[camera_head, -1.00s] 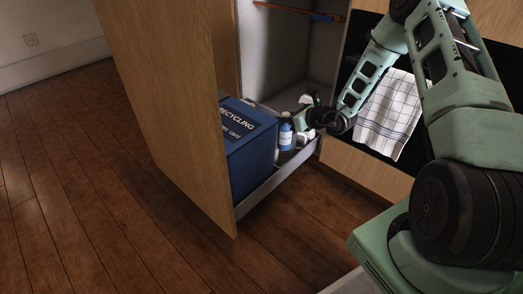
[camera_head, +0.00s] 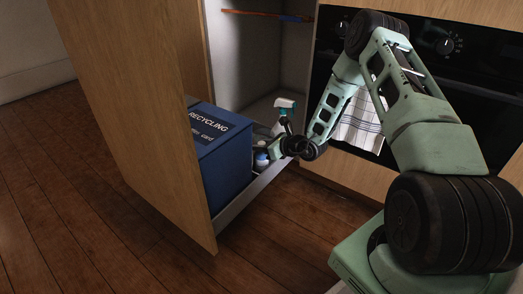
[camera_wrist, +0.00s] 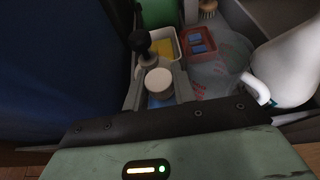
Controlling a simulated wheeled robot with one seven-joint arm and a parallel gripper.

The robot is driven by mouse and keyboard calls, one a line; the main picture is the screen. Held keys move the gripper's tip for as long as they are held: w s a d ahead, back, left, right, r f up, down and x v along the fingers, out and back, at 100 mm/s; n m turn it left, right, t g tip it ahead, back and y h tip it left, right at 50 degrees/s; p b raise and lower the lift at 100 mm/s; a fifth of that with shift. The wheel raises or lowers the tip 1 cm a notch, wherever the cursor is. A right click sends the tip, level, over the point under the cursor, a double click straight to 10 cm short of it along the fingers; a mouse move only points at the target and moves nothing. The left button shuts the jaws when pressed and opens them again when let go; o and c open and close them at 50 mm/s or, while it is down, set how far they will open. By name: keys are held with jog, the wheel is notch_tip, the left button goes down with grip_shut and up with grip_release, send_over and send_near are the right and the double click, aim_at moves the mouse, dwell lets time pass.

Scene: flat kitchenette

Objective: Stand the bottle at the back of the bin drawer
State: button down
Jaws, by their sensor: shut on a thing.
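The bottle, blue with a white cap, shows in the wrist view (camera_wrist: 159,82) between the grey fingers of my gripper (camera_wrist: 158,92). In the head view the bottle (camera_head: 261,156) is upright, low in the open drawer, just behind the blue recycling bin (camera_head: 225,160). My gripper (camera_head: 272,150) reaches it from the right and is shut on it. The bottle's lower part is mostly hidden, so I cannot tell whether it touches the drawer floor. The bin drawer (camera_head: 240,207) is pulled out.
A white spray bottle (camera_wrist: 290,65) with a teal-and-white head (camera_head: 286,103) stands close by. A white tub with a yellow sponge (camera_wrist: 164,50), a red tub (camera_wrist: 198,44) and a brush (camera_wrist: 207,9) crowd the drawer. An oven with a towel (camera_head: 358,122) is to the right.

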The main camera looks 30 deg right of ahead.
jog(key=shift+r, duration=0.1)
jog(key=shift+f, duration=0.2)
jog(key=c, duration=1.1)
grip_release()
jog(key=shift+c, duration=0.2)
jog(key=shift+r, duration=0.15)
jog(key=shift+s+d+r+p, duration=0.1)
jog(key=shift+s+r+p, duration=0.1)
jog(key=shift+p, duration=0.15)
jog(key=p+v, duration=0.6)
jog(key=v, duration=0.5)
jog(key=shift+s, duration=0.2)
